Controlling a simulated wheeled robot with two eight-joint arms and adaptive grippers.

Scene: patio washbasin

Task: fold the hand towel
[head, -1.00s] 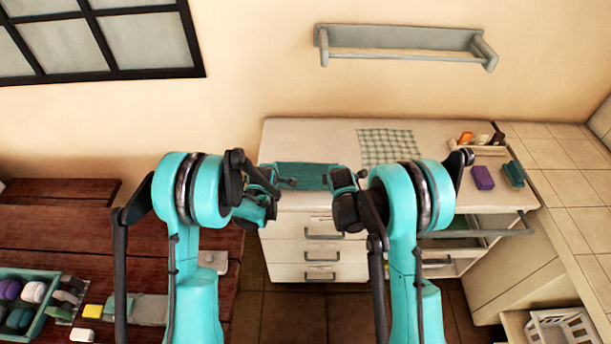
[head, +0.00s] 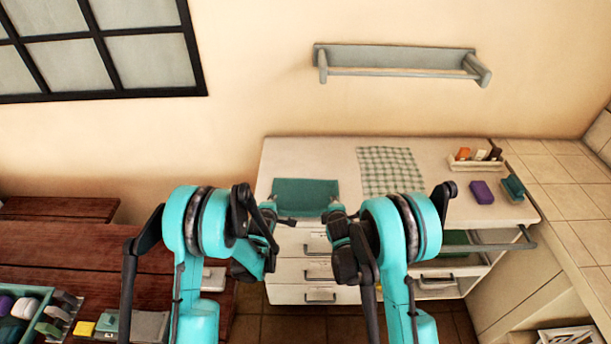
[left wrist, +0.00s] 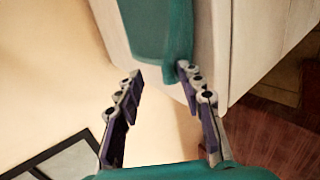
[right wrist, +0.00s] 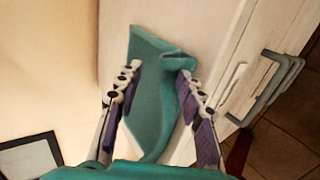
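The hand towel (head: 306,194) is plain teal and lies at the front left of the white cabinet top, reaching its front edge. It also shows in the left wrist view (left wrist: 160,35) and in the right wrist view (right wrist: 150,100), where its edge is raised or curled near one finger. My left gripper (left wrist: 158,75) is open near the towel's left front corner, with a strip of towel beside one finger. My right gripper (right wrist: 158,75) is open over the towel's right part, fingers apart on either side of it. Contact is unclear.
A green checked cloth (head: 390,172) lies right of the towel. A purple block (head: 481,192), a teal brush-like item (head: 513,189) and a small tray (head: 476,163) stand further right. A rail (head: 400,72) hangs above. Drawers (head: 320,270) are below.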

